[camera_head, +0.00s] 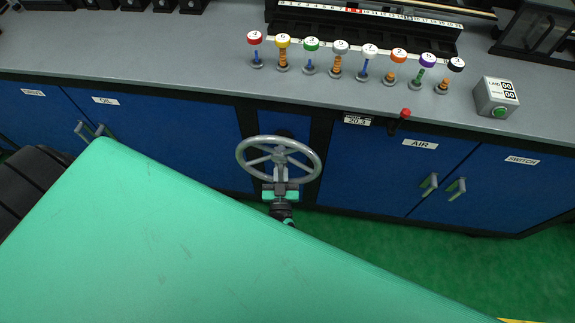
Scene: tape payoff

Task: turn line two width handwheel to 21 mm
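The grey spoked handwheel (241,152) stands out from the front of the blue cabinet, below the bench top. A small dark readout (357,120) is on the bench edge to its upper right; it seems to show about 20, with the last digit too small to read surely. My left gripper (280,178) is at the wheel's near rim, overlapping it in the view. Whether its fingers are closed around the rim cannot be told. My large green arm link hides much of the lower view. My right gripper is not in view.
Several numbered coloured knobs (340,47) stand on the bench top (180,45), before a ruler scale (350,11). A red-knobbed lever (404,114) projects right of the readout. A grey box with a green button (496,97) sits at right. Cabinet handles (430,184) stick out below.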

